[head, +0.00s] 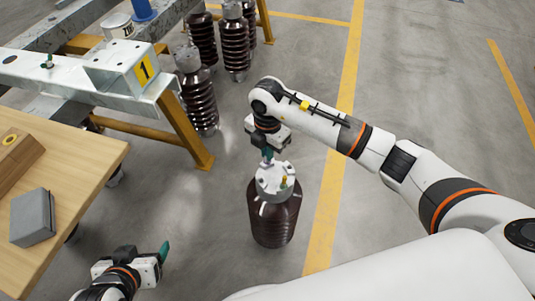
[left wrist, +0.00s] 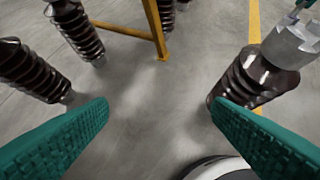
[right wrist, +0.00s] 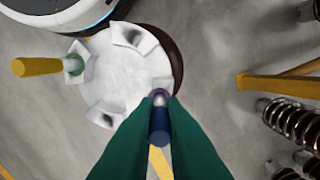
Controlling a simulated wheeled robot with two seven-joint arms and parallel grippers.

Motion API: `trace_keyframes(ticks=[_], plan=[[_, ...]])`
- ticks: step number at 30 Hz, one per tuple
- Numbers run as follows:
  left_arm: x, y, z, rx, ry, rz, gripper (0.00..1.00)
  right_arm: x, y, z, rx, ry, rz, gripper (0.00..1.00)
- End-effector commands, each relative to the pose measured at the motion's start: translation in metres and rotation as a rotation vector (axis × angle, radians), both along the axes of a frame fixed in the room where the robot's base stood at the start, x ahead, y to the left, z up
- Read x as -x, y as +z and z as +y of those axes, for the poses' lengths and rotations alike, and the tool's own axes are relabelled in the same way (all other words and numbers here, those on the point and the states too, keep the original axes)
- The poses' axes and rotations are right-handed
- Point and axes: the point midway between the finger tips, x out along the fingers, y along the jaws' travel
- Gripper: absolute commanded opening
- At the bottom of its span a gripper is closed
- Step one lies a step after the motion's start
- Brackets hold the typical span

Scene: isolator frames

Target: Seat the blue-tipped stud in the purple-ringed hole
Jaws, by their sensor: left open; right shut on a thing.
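My right gripper (head: 267,155) is shut on the blue-tipped stud (right wrist: 159,125), just over the edge of the pale metal cap (head: 273,183) of a brown insulator (head: 274,222). In the right wrist view the stud's dark blue end points at the camera and its lower end is at the cap's rim. I cannot tell if it is in a hole. A yellow-tipped stud (right wrist: 38,67) stands in a green-ringed hole (right wrist: 74,65) of the cap. My left gripper (left wrist: 160,104) is open and empty, left of the insulator.
A wooden table (head: 85,165) at left holds a grey box (head: 32,217) and a wooden block (head: 17,152). A steel beam stand (head: 140,70) marked 1 carries a small green-and-white piece (head: 47,62). Several brown insulators (head: 198,95) stand behind. The floor between table and insulator is clear.

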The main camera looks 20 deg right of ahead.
Motion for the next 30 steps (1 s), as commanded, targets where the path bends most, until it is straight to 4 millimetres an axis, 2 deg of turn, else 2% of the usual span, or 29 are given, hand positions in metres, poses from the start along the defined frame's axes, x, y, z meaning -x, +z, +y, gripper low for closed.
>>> trace_keyframes(ticks=[3, 17, 18, 21, 30], plan=[[-0.01, 0.005, -0.004, 0.015, -0.005, -0.067, 0.74, 0.0, -0.011, 0.0, -0.001, 0.0, -0.001, 0.0], [-0.016, 0.01, -0.006, 0.023, -0.007, -0.107, 0.74, 0.0, -0.015, 0.0, 0.001, 0.0, -0.001, 0.0], [-0.017, 0.011, -0.006, 0.023, -0.007, -0.109, 0.74, 0.0, -0.015, 0.0, 0.001, 0.0, -0.001, 0.15], [-0.016, 0.011, -0.006, 0.023, -0.007, -0.107, 0.74, 0.0, -0.015, 0.0, 0.001, 0.0, -0.001, 0.31], [-0.016, 0.011, -0.006, 0.023, -0.007, -0.107, 0.74, 0.0, -0.014, 0.0, 0.0, 0.0, -0.001, 0.32]])
